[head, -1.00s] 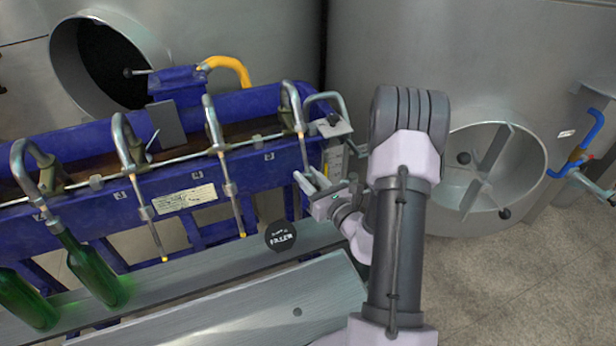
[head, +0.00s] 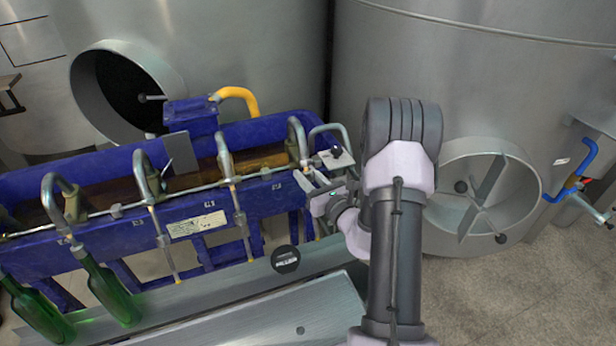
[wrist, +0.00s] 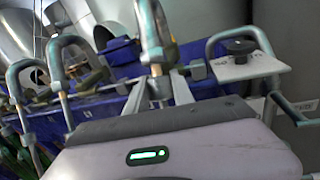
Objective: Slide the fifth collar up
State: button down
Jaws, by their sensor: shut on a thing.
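The filler's curved metal spouts stand in a row along the blue trough (head: 90,250). My gripper (head: 308,181) is at the rightmost visible spout (head: 296,130), just below its outlet. In the wrist view, my two fingers (wrist: 160,88) are closed together at the lower end of this spout (wrist: 152,35). They are shut on the fifth collar, which is mostly hidden between them. Another spout (head: 222,150) to the left has a thin tube hanging down from it. A green bottle (head: 108,288) stands under a spout further left.
A bracket with a black knob (head: 336,152) sits close to the right of my gripper and also shows in the wrist view (wrist: 240,48). Large steel tanks (head: 440,70) stand behind.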

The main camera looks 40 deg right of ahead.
jog(key=c, duration=1.1)
grip_release()
jog(key=shift+r, duration=0.15)
jog(key=s, duration=1.7)
jog(key=shift+s+a, duration=0.15)
jog(key=shift+a, duration=0.25)
